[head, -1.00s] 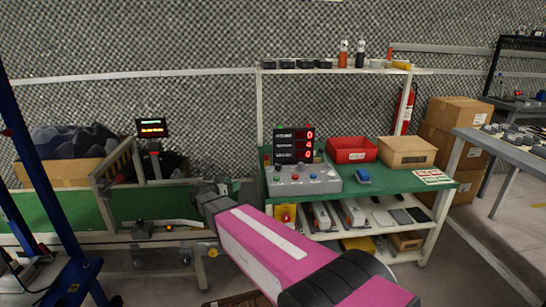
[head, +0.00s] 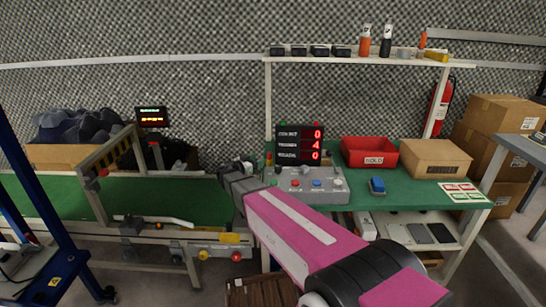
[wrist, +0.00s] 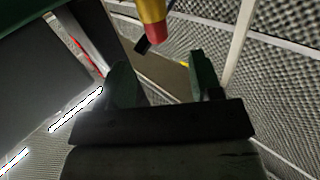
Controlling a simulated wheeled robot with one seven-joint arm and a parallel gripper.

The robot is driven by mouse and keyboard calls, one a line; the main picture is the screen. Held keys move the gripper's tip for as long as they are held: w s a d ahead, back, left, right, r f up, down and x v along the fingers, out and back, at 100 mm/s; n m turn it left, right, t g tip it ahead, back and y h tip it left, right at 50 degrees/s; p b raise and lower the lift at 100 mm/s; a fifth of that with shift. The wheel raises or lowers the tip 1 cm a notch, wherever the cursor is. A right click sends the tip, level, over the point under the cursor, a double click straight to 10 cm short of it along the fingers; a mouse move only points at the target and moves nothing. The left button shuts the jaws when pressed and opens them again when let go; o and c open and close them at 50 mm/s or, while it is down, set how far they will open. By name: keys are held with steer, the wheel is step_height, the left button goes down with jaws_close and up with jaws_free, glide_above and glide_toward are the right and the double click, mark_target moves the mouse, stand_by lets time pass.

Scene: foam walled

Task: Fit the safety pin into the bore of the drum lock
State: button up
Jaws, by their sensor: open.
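My gripper (wrist: 162,78) is open, its two dark green fingers apart with nothing between them.
A green workbench (head: 415,197) holds a grey control box (head: 312,186), a red bin (head: 368,153), a cardboard box (head: 433,158) and a small blue object (head: 377,185). A conveyor (head: 65,205) stands at left. A brown crate (head: 262,291) is on the floor.

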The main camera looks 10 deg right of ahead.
mark_target(270, 159)
steer(key=x, duration=0.4)
steer(key=shift+w+d, duration=0.2)
steer(key=shift+d, duration=0.05)
steer(key=shift+x, duration=2.65)
steer(key=shift+s+d+r, duration=0.15)
steer(key=shift+r, duration=0.05)
steer(key=c, duration=1)
